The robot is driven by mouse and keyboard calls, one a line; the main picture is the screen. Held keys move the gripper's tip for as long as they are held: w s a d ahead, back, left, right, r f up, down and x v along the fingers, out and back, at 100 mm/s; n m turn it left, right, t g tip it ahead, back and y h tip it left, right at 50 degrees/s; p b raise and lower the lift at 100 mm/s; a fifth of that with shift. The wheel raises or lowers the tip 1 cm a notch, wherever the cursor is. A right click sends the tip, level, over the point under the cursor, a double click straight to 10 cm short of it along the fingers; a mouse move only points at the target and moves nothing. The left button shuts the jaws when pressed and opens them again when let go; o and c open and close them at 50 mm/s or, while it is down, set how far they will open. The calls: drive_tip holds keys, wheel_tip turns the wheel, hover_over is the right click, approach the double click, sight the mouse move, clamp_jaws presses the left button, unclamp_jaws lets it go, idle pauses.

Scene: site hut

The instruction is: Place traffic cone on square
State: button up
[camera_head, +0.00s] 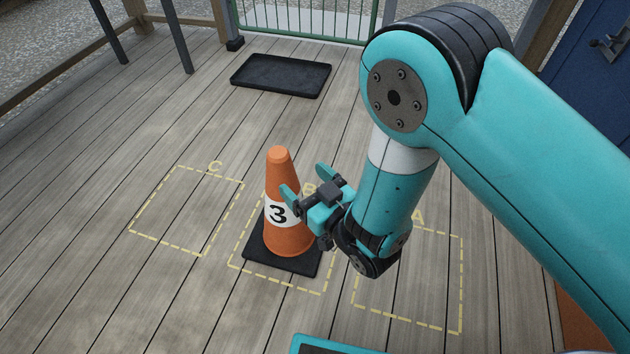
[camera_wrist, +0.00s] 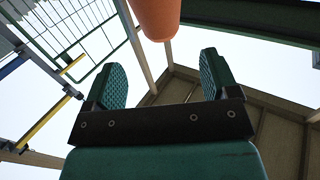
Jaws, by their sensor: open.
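An orange traffic cone (camera_head: 289,236) with a white band marked 3 and a black base (camera_head: 262,255) stands upright inside the dashed yellow square B (camera_head: 238,240). Squares C (camera_head: 151,201) and A (camera_head: 461,290) are marked on either side; no object stands in C, and my arm partly covers A. My gripper (camera_head: 306,181) is open at the cone's right side, its fingers at about the height of the white band. In the wrist view, the orange cone (camera_wrist: 156,17) shows at the top, beyond the tips of the open fingers (camera_wrist: 160,75). I cannot tell whether a finger touches it.
A black tray (camera_head: 281,92) lies on the planks at the back. A green gate (camera_head: 310,20) and a wooden railing (camera_head: 75,52) edge the deck. A blue door (camera_head: 590,80) is at the right. The planks at the left and front left are clear.

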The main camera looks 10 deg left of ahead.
drive_tip(key=shift+p+v, duration=0.3)
drive_tip(key=shift+v, duration=1.2)
drive_tip(key=w+d+r+m+g+h, duration=0.2)
drive_tip(key=w+d+r+h, duration=0.1)
drive_tip(key=r, duration=0.3)
drive_tip(key=w+d+r+m+g+h, duration=0.2)
drive_tip(key=w+d+r+h, duration=0.15)
drive_tip(key=r, duration=0.35)
drive_tip(key=s+d+r+g+h, duration=0.1)
drive_tip(key=s+d+r+g, duration=0.2)
drive_tip(key=s+d+r, duration=0.2)
drive_tip(key=s+d+r+g+h, duration=0.2)
drive_tip(key=s+d+r+g, duration=0.2)
drive_tip(key=s+d, duration=0.7)
drive_tip(key=s+r, duration=0.2)
drive_tip(key=s, duration=0.1)
drive_tip(key=shift+s+d+r+n, duration=0.25)
drive_tip(key=shift+d+r+n, duration=0.05)
drive_tip(key=shift+d+n, duration=0.1)
wheel_tip(320, 180, up, 50)
drive_tip(key=p, duration=5)
